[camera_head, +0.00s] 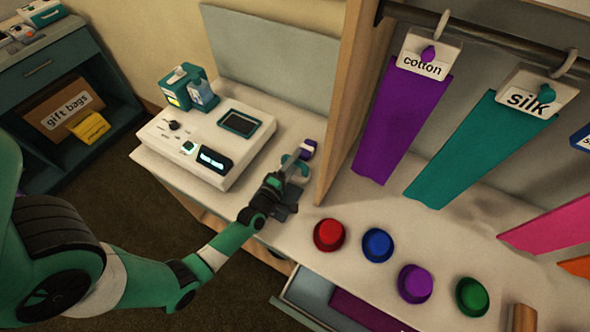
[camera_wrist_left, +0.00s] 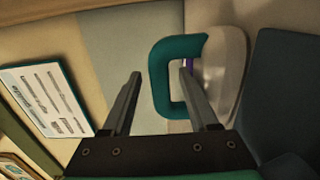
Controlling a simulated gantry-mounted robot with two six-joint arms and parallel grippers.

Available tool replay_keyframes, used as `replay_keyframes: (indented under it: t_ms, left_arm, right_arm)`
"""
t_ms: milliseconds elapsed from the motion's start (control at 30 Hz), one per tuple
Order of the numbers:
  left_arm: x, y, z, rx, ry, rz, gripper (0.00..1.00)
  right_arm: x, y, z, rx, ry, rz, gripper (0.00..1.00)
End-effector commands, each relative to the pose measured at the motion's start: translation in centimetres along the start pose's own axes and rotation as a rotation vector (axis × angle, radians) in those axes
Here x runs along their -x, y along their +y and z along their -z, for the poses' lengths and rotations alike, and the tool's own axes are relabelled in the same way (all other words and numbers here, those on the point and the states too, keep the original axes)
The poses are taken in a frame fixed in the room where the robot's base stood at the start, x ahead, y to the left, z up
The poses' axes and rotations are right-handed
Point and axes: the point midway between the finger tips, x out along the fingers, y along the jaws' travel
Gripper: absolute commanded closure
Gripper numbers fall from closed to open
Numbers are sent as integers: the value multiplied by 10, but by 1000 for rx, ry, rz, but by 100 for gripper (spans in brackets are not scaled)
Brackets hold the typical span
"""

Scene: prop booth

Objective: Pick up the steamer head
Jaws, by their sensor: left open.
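The steamer head shows in the left wrist view as a pale body with a squared teal handle (camera_wrist_left: 160,84). The right finger overlaps the handle's opening. I cannot tell whether either finger touches. My right gripper is not in view.
A white console (camera_head: 205,140) with a screen stands left of the gripper. The wooden partition (camera_head: 345,100) rises close on the right. Red (camera_head: 329,235), blue (camera_head: 377,245), purple (camera_head: 415,284) and green (camera_head: 472,297) knobs line the counter above an open drawer (camera_head: 318,300). Fabric strips hang behind.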

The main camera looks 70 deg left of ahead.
Motion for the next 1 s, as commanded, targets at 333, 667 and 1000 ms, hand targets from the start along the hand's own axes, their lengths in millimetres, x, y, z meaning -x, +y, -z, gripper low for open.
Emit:
replay_keyframes:
  t_ms: [333,667,1000]
  left_arm:
    - [-1,0,0,0,0,1,65]
    - [0,0,0,0,-1,1,100]
    - [0,0,0,0,-1,1,100]
  right_arm:
    - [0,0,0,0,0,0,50]
    - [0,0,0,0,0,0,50]
    - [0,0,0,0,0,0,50]
